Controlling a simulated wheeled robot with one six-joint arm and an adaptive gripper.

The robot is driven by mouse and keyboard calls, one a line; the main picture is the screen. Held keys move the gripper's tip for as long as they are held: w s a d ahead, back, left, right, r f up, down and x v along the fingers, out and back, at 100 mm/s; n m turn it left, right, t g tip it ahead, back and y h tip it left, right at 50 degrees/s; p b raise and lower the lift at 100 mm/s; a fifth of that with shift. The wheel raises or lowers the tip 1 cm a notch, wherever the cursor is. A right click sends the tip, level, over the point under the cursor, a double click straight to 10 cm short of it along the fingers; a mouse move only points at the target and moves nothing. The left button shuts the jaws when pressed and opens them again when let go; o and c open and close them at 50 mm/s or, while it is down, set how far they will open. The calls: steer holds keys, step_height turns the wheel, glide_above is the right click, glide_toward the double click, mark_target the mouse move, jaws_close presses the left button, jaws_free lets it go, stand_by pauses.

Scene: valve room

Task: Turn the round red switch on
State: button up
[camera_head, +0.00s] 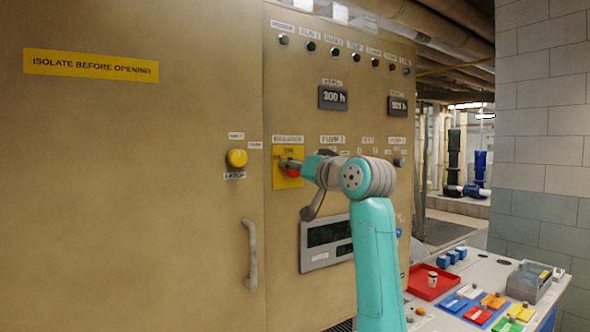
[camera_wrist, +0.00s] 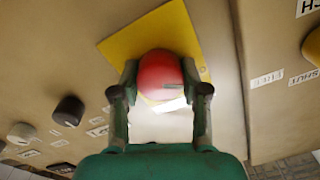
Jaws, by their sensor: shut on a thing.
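The round red switch (camera_wrist: 160,72) sits on a yellow plate (camera_wrist: 150,36) on the tan cabinet front. In the head view the switch (camera_head: 292,173) shows only in part, because my gripper covers much of it; the yellow plate (camera_head: 287,155) shows around it. My gripper (camera_wrist: 160,88) is shut on the red switch, with one finger on each side of it in the wrist view. In the head view my gripper (camera_head: 291,165) reaches the plate from the right. The switch's markings are too blurred to read.
A yellow knob (camera_head: 237,158) is left of the plate, above a door handle (camera_head: 251,255). Dark knobs (camera_wrist: 69,110) line the panel. A display unit (camera_head: 325,242) is below. A bench with a red tray (camera_head: 431,282) and coloured blocks stands at lower right.

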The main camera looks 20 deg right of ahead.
steer(key=m, duration=0.5)
steer(key=shift+m, duration=0.4)
steer(key=m, duration=0.5)
steer(key=shift+f, duration=0.1)
steer(key=shift+d+m, duration=0.1)
steer(key=shift+m, duration=0.3)
steer(key=o, duration=1.1)
steer(key=shift+o, duration=0.2)
steer(key=v, duration=1.2)
steer(key=shift+f, duration=0.1)
